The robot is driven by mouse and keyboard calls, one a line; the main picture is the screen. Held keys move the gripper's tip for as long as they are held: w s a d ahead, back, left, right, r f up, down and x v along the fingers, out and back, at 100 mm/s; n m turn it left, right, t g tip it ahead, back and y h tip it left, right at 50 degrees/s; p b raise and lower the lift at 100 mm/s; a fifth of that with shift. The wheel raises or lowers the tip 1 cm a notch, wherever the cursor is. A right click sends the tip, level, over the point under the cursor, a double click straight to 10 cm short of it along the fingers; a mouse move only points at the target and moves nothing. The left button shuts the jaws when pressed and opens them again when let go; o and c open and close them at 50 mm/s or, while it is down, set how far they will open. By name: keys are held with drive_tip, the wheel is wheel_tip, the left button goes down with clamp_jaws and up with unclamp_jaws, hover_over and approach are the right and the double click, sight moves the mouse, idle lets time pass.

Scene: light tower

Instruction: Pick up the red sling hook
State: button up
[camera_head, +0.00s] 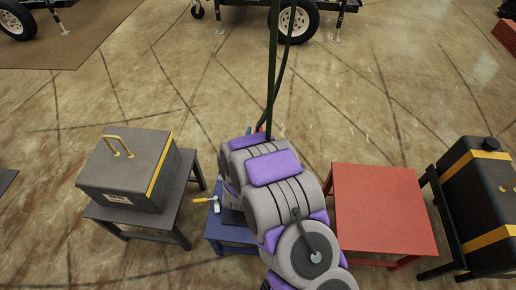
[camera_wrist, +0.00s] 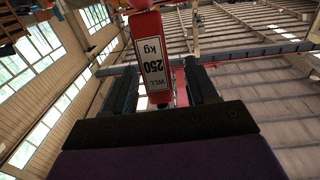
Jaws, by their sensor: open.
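The red sling hook (camera_wrist: 151,57) shows in the wrist view as a red body with a white label reading "WLL 250 kg", upside down. It hangs between the two dark fingers of my gripper (camera_wrist: 160,88), which is open. I see no clear contact between the fingers and the red body. In the head view my grey and purple arm hides most of the hook and my gripper. Only a small red patch shows beside the arm, at the foot of dark green hanging straps (camera_head: 271,75).
A blue table (camera_head: 229,238) with a yellow-handled hammer (camera_head: 208,199) is beside my arm. A grey case (camera_head: 128,172) on a dark table stands left. A bare red table (camera_head: 385,212) and a black tank (camera_head: 478,195) stand right. Wheeled trailers are at the back; floor between is clear.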

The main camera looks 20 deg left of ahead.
drive_tip(key=shift+w+a, duration=0.1)
drive_tip(key=shift+w, duration=0.95)
drive_tip(key=shift+c, duration=0.3)
drive_tip(key=shift+a, duration=0.1)
clamp_jaws()
